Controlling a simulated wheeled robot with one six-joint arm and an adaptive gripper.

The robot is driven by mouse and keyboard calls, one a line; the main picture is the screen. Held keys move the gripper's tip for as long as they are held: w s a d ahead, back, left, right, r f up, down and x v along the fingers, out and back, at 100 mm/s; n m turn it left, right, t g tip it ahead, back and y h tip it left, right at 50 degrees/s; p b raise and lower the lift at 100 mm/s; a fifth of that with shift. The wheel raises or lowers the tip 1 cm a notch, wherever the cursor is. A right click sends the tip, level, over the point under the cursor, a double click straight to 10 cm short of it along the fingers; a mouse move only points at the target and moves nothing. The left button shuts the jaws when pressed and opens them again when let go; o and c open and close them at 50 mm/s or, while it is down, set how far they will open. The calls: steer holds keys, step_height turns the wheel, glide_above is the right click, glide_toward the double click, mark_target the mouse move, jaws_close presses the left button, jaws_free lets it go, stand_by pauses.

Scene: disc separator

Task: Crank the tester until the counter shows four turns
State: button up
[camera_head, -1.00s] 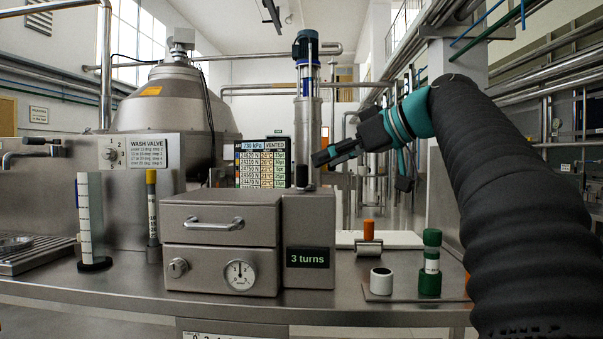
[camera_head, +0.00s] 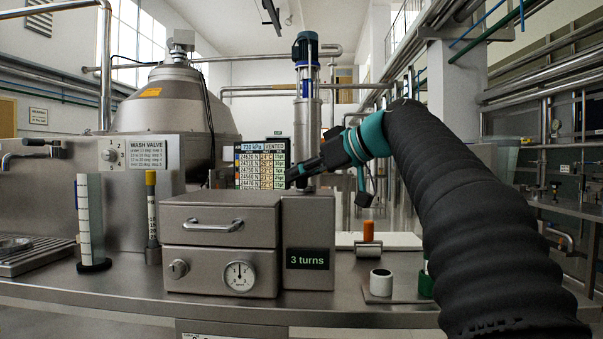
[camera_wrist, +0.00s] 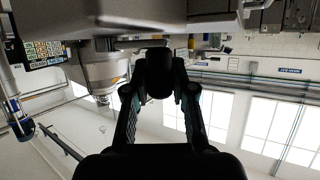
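The tester is a grey metal box (camera_head: 222,222) on the steel bench, with a taller narrow housing (camera_head: 308,225) at its right. Its counter (camera_head: 307,259) reads "3 turns". My gripper (camera_head: 294,178) is just above the top of the narrow housing, reaching in from the right; it hides the dark crank knob there in the head view. In the wrist view a dark rounded knob (camera_wrist: 158,80) shows between the two fingers of my gripper (camera_wrist: 159,72). I cannot tell whether the fingers press on it.
A gauge (camera_head: 239,275) and drawer handle (camera_head: 213,225) are on the tester's front. A clear tube (camera_head: 90,220) and a yellow-capped stick (camera_head: 151,205) stand at left. A white cup (camera_head: 380,282) and an orange-topped piece (camera_head: 368,232) stand at right, near my arm.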

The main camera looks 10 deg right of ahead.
jaws_close()
steer(key=shift+a, duration=0.1)
